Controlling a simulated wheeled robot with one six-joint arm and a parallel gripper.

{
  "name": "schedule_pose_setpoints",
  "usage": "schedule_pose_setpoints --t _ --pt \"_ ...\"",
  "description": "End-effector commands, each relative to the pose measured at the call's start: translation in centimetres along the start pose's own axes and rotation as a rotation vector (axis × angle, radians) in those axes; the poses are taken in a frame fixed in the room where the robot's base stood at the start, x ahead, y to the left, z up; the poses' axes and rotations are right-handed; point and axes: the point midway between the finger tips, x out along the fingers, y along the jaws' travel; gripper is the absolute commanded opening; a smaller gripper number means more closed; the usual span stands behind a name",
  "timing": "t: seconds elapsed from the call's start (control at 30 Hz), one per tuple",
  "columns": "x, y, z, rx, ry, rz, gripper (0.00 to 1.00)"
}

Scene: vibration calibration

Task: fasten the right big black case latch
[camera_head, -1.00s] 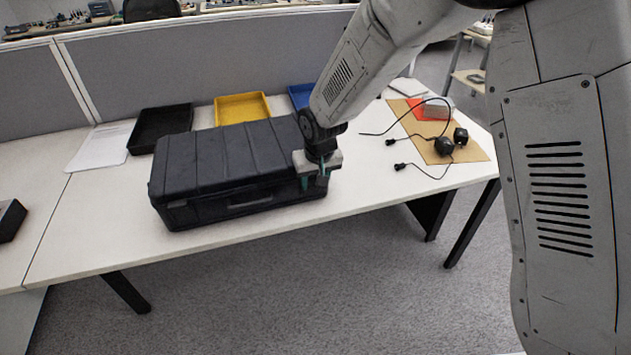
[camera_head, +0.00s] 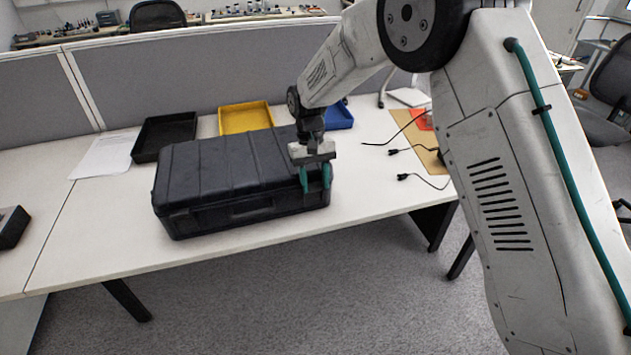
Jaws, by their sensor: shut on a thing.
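The big black case (camera_head: 215,175) lies with its lid down on the white table, its long front side facing me. My gripper (camera_head: 315,187) points down at the front right corner of the case. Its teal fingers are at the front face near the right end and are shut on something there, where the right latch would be. The latch itself is hidden behind the fingers, so I cannot see its position. A handle recess (camera_head: 252,208) shows at the middle of the front face.
Behind the case stand a black tray (camera_head: 148,155), a yellow tray (camera_head: 246,107) and a blue tray (camera_head: 340,116). Black cables (camera_head: 425,181) lie on the table to the right. A grey partition (camera_head: 180,75) runs along the back. Table in front of the case is clear.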

Motion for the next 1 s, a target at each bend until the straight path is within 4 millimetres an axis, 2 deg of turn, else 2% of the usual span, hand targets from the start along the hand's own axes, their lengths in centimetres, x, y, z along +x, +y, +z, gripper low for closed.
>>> schedule_pose_setpoints --t 0.37,0.4,0.47,0.77,0.87,1.0 --pt "0.0 0.1 -0.1 0.001 -0.003 0.001 0.19" --pt "0.0 0.1 -0.1 0.001 -0.003 0.001 0.50" --pt "0.0 0.1 0.0 0.001 -0.003 0.001 0.64" --pt "-0.2 0.0 0.0 0.001 -0.002 0.000 0.64" --pt "-1.1 0.0 -0.1 0.001 0.000 0.000 0.64" --pt "-3.5 0.1 -0.1 0.001 0.001 0.000 0.64"
